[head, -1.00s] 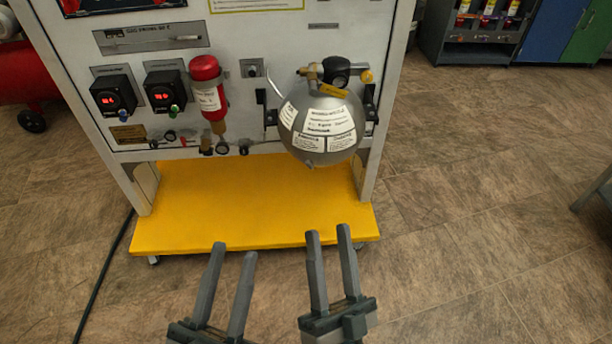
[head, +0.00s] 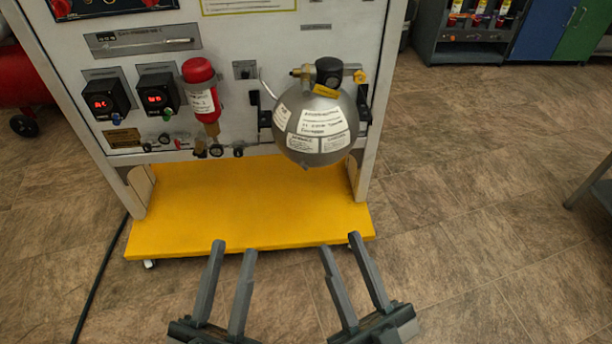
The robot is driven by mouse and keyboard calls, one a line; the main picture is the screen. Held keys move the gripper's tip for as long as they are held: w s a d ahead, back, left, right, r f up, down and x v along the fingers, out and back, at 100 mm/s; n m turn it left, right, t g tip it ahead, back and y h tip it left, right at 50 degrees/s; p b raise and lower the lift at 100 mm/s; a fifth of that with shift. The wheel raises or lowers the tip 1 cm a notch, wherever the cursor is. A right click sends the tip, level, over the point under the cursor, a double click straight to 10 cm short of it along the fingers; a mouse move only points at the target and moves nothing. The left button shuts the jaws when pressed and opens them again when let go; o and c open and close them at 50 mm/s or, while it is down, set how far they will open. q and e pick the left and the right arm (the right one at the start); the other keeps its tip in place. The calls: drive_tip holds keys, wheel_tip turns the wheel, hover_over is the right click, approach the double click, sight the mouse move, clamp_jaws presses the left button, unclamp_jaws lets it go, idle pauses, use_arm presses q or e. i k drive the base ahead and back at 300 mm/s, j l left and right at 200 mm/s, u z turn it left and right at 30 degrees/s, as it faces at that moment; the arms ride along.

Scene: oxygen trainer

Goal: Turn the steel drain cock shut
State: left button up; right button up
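The white trainer panel (head: 235,35) stands ahead of me. A row of small fittings runs along its lower edge, among them a brass fitting (head: 200,148) and dark round knobs (head: 216,150) under the red cylinder (head: 201,92). I cannot tell which small part is the steel drain cock. A grey sphere (head: 316,122) with white labels and a valve on top hangs at the panel's right. My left gripper (head: 234,248) is open and empty, low in front of the yellow base. My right gripper (head: 341,244) is also open and empty, to its right. Neither touches the panel.
The yellow base board (head: 245,205) juts out below the panel. Two black gauges (head: 106,98) with lit red digits sit at the panel's left. A black cable (head: 100,265) lies on the floor at left. The tiled floor at right is clear up to a bench leg.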

sight(303, 163)
drive_tip(key=j+z, duration=0.1)
drive_tip(key=z, duration=0.3)
drive_tip(key=j+z, duration=0.1)
drive_tip(key=z, duration=0.3)
drive_tip(key=j+z, duration=0.1)
drive_tip(key=z, duration=0.25)
drive_tip(key=j+z, duration=0.25)
drive_tip(key=j, duration=0.2)
drive_tip(key=k+j+z, duration=0.1)
drive_tip(key=j+z, duration=0.15)
drive_tip(key=j, duration=0.2)
drive_tip(key=k+j+z, duration=0.1)
drive_tip(key=j+z, duration=0.15)
drive_tip(key=j, duration=0.2)
drive_tip(key=k+j+z, duration=0.25)
drive_tip(key=j, duration=0.15)
drive_tip(key=k+j, duration=0.1)
drive_tip(key=j, duration=0.2)
drive_tip(key=k+j, duration=0.15)
drive_tip(key=j, duration=0.2)
drive_tip(key=k+j, duration=0.1)
drive_tip(key=j, duration=0.2)
drive_tip(key=k+j, duration=0.1)
drive_tip(key=j, duration=0.25)
drive_tip(key=z, duration=0.05)
